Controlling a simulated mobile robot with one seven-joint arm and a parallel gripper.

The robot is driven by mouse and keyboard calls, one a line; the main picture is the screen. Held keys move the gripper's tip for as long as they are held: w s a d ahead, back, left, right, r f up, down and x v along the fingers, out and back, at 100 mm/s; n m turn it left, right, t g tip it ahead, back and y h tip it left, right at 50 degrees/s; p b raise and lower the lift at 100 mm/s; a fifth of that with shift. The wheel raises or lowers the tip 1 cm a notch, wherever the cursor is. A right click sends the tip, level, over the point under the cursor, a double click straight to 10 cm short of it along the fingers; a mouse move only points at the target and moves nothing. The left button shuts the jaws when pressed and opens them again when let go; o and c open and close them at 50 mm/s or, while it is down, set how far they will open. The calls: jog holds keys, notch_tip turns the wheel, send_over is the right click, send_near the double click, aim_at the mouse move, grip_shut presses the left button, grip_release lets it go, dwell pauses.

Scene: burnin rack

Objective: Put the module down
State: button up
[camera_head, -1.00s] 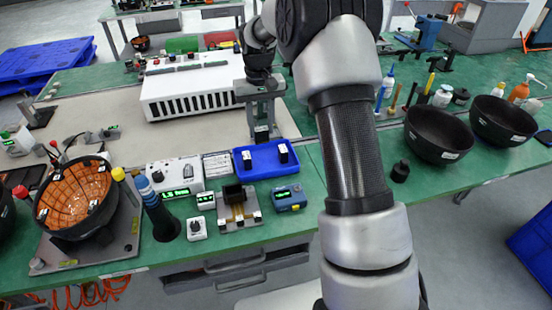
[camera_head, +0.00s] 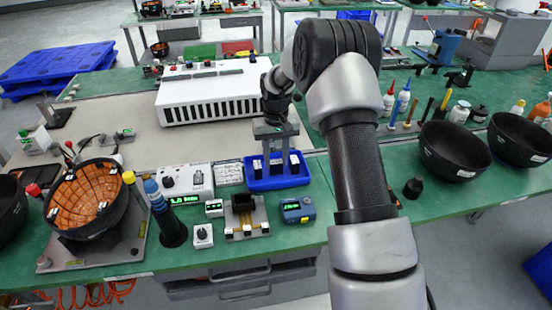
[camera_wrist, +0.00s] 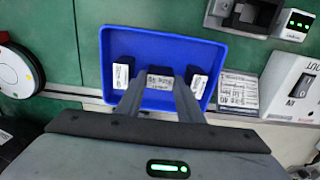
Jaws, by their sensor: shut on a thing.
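My gripper (camera_head: 275,155) points down over the blue tray (camera_head: 279,184) on the green bench. Its two fingers are shut on a small dark module with a white label, which shows between the fingertips in the wrist view (camera_wrist: 160,83). The held module is within the tray's outline, between two similar modules. One stands on the left (camera_wrist: 121,74) and the other on the right (camera_wrist: 199,83), with small gaps. I cannot tell whether the held module touches the tray floor. The tray also shows in the wrist view (camera_wrist: 160,42).
A dark-socketed fixture (camera_head: 245,215), a small blue meter (camera_head: 297,210) and a white instrument box (camera_head: 185,181) stand near the tray. A long white slotted unit (camera_head: 212,92) lies behind. Black bowls (camera_head: 454,150) stand at right. The tray's far strip is bare in the wrist view.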

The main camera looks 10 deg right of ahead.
jog(key=o, duration=1.1)
jog(key=shift+f, duration=0.1)
jog(key=shift+c, duration=0.2)
